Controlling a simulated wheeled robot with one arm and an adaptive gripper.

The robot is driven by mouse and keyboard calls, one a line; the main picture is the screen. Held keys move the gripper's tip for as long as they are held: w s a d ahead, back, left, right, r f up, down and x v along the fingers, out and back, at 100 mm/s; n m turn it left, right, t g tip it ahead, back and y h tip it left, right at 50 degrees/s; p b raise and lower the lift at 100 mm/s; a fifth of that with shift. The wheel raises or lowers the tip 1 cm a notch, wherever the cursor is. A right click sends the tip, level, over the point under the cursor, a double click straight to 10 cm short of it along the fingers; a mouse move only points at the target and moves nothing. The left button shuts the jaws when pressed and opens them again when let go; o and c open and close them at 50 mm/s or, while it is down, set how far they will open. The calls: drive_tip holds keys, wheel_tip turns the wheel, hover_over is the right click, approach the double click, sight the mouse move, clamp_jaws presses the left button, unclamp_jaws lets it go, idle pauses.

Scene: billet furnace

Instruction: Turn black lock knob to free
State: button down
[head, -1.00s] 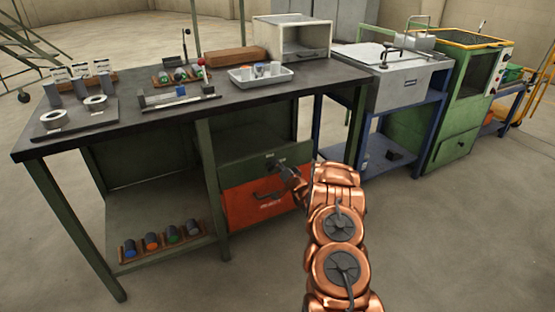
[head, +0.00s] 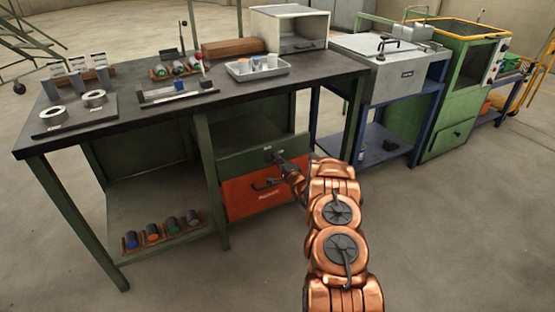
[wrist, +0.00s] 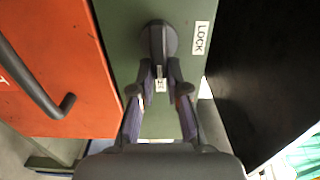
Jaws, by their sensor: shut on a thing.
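The black lock knob (wrist: 157,36) is on a green panel (wrist: 120,22) and appears dark grey in the wrist view. A white LOCK label (wrist: 200,37) is to its right there. My gripper (wrist: 160,68) is shut on the knob's grip bar, which lies along the picture's vertical. A small white label (wrist: 160,84) shows between the fingers, its text too small to read. In the head view my gripper (head: 280,161) is at the green panel above the red drawer (head: 240,193), and it hides most of the knob.
The red drawer's black handle (wrist: 45,85) is left of my gripper in the wrist view. The workbench top (head: 120,122) overhangs the panel. A blue-framed stand (head: 425,120) is to the right.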

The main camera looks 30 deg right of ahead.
drive_tip(key=shift+d+r, duration=0.1)
idle(0.4)
drive_tip(key=c, duration=1.2)
unclamp_jaws()
drive_tip(key=shift+o, duration=0.2)
drive_tip(key=s+a, duration=0.1)
drive_tip(key=s, duration=1.1)
drive_tip(key=shift+w+a, duration=0.1)
